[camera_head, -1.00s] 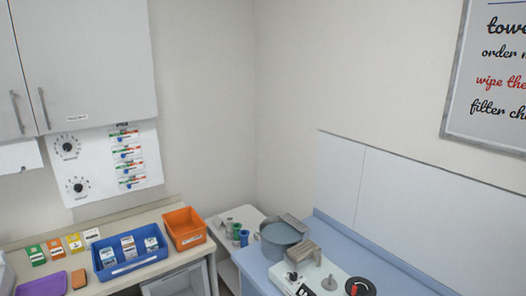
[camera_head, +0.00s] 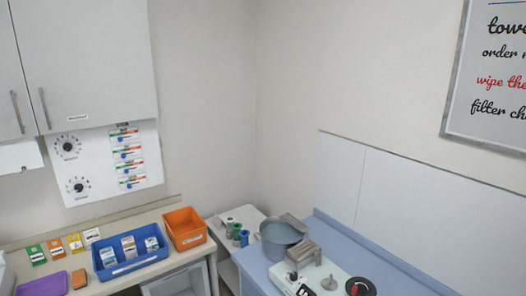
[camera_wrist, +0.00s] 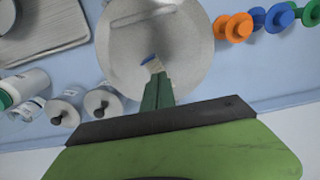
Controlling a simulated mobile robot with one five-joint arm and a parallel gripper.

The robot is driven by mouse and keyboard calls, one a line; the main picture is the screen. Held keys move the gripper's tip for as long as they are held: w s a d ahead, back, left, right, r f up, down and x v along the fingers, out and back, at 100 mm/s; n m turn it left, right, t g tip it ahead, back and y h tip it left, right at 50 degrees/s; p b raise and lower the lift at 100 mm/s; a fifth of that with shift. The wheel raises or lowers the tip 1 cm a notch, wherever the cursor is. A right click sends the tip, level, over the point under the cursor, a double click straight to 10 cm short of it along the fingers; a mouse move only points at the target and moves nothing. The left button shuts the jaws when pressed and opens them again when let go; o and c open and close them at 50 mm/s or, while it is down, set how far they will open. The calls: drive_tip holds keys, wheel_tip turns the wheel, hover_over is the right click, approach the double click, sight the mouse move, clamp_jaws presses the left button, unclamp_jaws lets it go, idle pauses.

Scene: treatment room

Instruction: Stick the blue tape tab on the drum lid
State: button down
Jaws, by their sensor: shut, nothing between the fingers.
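In the wrist view, a round grey-white lid (camera_wrist: 190,60) fills the upper middle. A small blue and pale tab (camera_wrist: 149,60) shows against the lid, just beyond the fingertips. My gripper (camera_wrist: 155,80) has dark green fingers, shut with nothing between them, reaching over the lid's lower part. I cannot tell whether the tab lies flat on the lid or whether the fingertips touch it. My gripper does not show in the head view.
In the wrist view, a metal tray (camera_wrist: 38,25) lies upper left and jars (camera_wrist: 103,103) stand lower left. Orange (camera_wrist: 235,27), blue (camera_wrist: 280,16) and green knobbed pieces line the upper right. The head view shows a grey pot (camera_head: 280,238) and a device (camera_head: 318,278) on the blue counter.

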drive_tip(key=shift+f+b, duration=0.9)
idle(0.6)
drive_tip(key=shift+r, duration=0.1)
idle(0.4)
wheel_tip(320, 180, up, 7)
drive_tip(key=p, duration=0.7)
